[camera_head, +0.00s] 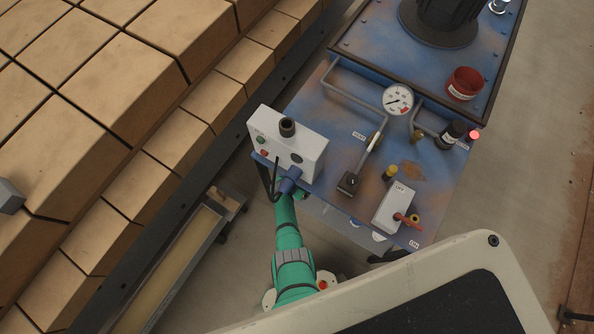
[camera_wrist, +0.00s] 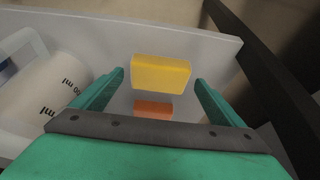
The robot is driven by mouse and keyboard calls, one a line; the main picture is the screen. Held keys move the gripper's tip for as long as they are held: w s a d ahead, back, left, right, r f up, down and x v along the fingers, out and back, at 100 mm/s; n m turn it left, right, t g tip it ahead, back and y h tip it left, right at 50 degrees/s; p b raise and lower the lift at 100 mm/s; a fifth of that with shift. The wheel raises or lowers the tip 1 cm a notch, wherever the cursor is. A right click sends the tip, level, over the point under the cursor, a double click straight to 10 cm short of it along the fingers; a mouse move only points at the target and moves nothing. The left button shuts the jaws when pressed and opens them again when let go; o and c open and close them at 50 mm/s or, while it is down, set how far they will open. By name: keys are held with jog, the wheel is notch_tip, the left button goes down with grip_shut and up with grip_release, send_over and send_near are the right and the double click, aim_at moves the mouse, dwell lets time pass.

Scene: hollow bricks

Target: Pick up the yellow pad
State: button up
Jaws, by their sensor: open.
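The yellow pad (camera_wrist: 161,75) is a small block in the wrist view, inside a pale grey bin (camera_wrist: 215,44). My gripper (camera_wrist: 160,78) is open, with its green fingers to the left and right of the pad. Gaps show between the pad and both fingers in the picture; I cannot tell how far the pad is beyond the fingertips. An orange block (camera_wrist: 153,109) shows below the pad in the picture, partly hidden by my gripper. I cannot make out the pad in the head view.
A white container with dark markings (camera_wrist: 50,95) lies left of my gripper. A dark bar (camera_wrist: 272,75) runs outside the bin on the right. In the head view, a blue bench (camera_head: 330,115) carries a control box (camera_head: 300,145), and stacked bricks (camera_head: 125,75) fill the left.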

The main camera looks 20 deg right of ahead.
jog(key=shift+s+d, duration=0.1)
jog(key=shift+d, duration=0.05)
jog(key=shift+a, duration=0.2)
jog(key=c, duration=1.1)
jog(key=shift+c, duration=0.2)
jog(key=shift+d+r, duration=0.1)
jog(key=shift+r, duration=0.85)
jog(key=s+a+r, duration=0.5)
jog(key=s+r, duration=0.6)
jog(key=s, duration=0.2)
jog(key=shift+a, duration=0.15)
